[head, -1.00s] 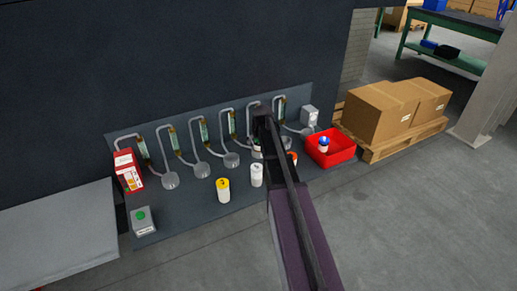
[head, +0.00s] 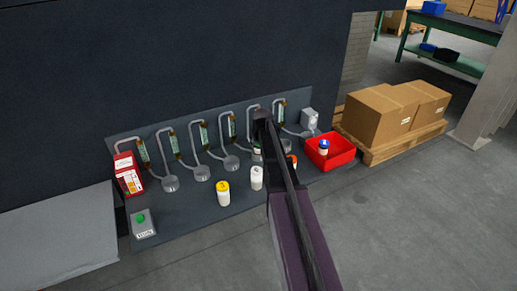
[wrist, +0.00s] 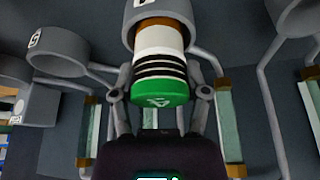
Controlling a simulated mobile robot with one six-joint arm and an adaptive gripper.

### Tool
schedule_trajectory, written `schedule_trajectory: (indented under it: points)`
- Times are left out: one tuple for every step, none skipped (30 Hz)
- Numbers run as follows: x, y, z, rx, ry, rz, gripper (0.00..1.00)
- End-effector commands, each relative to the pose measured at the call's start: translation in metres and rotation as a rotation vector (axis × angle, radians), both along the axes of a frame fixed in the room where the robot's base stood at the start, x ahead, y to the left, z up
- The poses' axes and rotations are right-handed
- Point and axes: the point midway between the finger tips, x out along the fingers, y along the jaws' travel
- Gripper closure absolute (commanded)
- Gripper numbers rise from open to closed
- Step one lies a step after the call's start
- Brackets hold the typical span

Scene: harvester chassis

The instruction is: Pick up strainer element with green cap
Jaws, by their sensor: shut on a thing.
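The strainer element with the green cap (wrist: 163,62) is in the wrist view. It has a white body with black bands and a brownish far end, which sits in the mouth of a grey round cup (wrist: 130,22).
Yellow-capped (head: 223,194), white (head: 256,178) and orange-capped (head: 292,161) elements stand close by. A red bin (head: 343,158) holds a blue-capped element. A red box (head: 128,175) and green-button box (head: 143,224) are at left. Pipes and grey cups crowd the panel.

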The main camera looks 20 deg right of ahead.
Motion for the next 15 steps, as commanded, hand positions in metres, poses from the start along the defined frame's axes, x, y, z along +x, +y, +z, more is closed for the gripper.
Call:
schedule_trajectory:
  points:
    - [0.0, 0.0, 0.0, 0.0, 0.0, 0.0, 0.97]
    - [0.0, 0.0, 0.0, 0.0, 0.0, 0.0, 0.97]
    - [0.0, 0.0, 0.0, 0.0, 0.0, 0.0, 0.97]
    - [0.0, 0.0, 0.001, 0.0, 0.0, 0.0, 0.97]
    - [0.0, 0.0, 0.001, 0.0, 0.0, 0.0, 0.97]
    - [0.0, 0.0, 0.002, 0.0, 0.0, 0.0, 0.97]
    - [0.0, 0.0, 0.003, 0.0, 0.0, 0.0, 0.97]
    - [0.0, 0.0, 0.004, 0.0, 0.0, 0.0, 0.97]
    - [0.0, 0.0, 0.006, 0.0, 0.0, 0.0, 0.97]
    - [0.0, 0.0, 0.007, 0.0, 0.0, 0.0, 0.97]
    - [0.0, 0.0, 0.009, 0.0, 0.0, 0.0, 0.97]
    - [0.0, 0.0, 0.011, 0.0, 0.0, 0.0, 0.97]
    - [0.0, 0.0, 0.013, 0.0, 0.0, 0.0, 0.97]
    - [0.0, 0.0, 0.015, 0.0, 0.0, 0.0, 0.97]
    - [0.0, 0.0, 0.018, 0.0, 0.0, 0.0, 0.97]
